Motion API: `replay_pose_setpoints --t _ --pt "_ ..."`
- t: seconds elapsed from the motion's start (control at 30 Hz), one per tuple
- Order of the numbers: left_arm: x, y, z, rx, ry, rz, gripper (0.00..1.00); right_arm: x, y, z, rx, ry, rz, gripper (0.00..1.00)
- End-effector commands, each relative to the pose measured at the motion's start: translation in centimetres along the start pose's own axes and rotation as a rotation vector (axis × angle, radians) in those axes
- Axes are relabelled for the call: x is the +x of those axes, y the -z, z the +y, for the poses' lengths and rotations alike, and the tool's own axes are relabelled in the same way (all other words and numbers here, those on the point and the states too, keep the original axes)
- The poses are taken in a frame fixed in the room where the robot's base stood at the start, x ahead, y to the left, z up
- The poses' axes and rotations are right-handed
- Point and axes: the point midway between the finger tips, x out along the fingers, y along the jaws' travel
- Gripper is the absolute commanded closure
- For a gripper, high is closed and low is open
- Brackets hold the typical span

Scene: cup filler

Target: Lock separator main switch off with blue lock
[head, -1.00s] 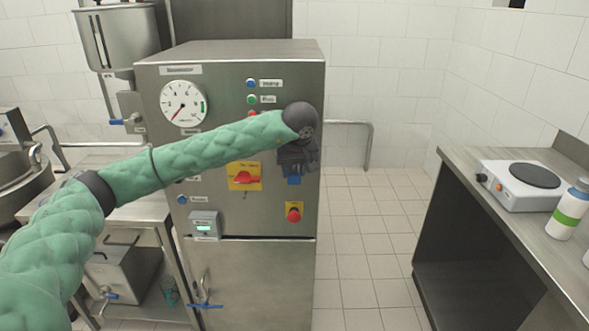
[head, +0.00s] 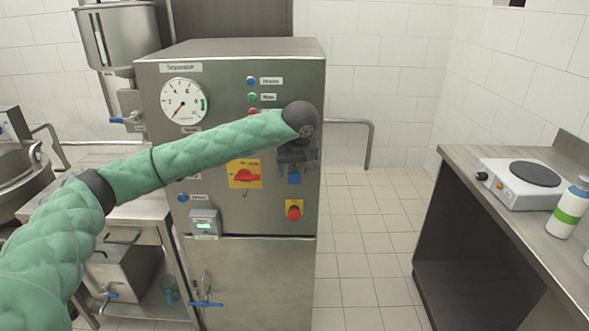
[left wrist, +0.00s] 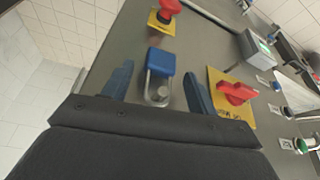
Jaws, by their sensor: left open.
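The blue lock (head: 294,179) hangs on the front of the steel cabinet, below my left gripper (head: 297,158). In the left wrist view the blue lock (left wrist: 160,62) has its metal shackle around a round metal peg. My left gripper (left wrist: 158,78) is open there, with one blue finger on each side of the lock and no clear contact. The main switch is a red handle on a yellow plate (head: 245,174), left of the lock; in the left wrist view the switch (left wrist: 236,92) is just right of the right finger. My right gripper is not in view.
A red emergency button (head: 294,212) on a yellow plate sits below the lock. A gauge (head: 183,101), small buttons and a display box (head: 205,224) share the cabinet front (head: 260,220). A counter with a hot plate (head: 522,184) stands right, with open floor between.

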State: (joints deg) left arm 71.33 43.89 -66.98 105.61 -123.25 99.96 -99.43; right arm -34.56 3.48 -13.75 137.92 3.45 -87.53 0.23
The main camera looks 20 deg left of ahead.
Motion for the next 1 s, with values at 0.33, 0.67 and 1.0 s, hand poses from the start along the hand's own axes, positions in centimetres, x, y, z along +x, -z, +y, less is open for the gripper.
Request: replay_pose_setpoints --t 0.33,0.67,1.0 --pt "-1.2 0.0 0.1 0.0 -0.003 0.003 0.41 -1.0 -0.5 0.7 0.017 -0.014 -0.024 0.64" --pt "-5.9 -0.3 0.2 0.0 -0.002 0.003 0.41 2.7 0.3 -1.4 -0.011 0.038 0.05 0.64" --pt "-7.8 -0.4 0.2 -0.001 0.0 0.0 0.41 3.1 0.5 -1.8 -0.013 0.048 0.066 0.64"
